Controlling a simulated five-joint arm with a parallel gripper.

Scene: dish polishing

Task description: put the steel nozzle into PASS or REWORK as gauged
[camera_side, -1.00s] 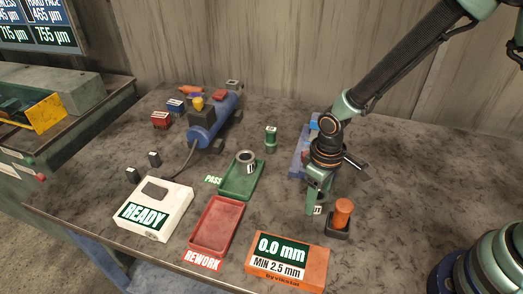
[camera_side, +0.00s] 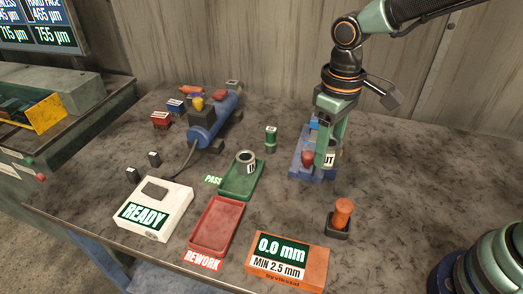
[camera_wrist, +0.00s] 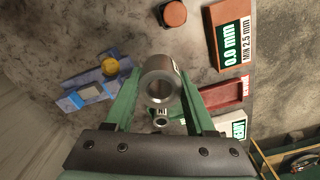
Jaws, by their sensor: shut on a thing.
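My gripper (camera_side: 325,160) is shut on a steel nozzle (camera_side: 334,157), a short grey tube with a label partly hidden by a finger. In the wrist view the held nozzle (camera_wrist: 147,88) shows its round open end between the green fingers. A second steel nozzle (camera_side: 246,161) stands at the back of the green PASS tray (camera_side: 236,188). The red REWORK tray (camera_side: 216,224) is empty. The orange gauge (camera_side: 287,262) reads 0.0 mm, with MIN 2.5 mm below. Its probe with an orange knob (camera_side: 343,211) stands apart from my gripper.
A white READY box (camera_side: 154,212) stands left of the trays. A blue cylinder device (camera_side: 212,128) and small blocks are farther back.

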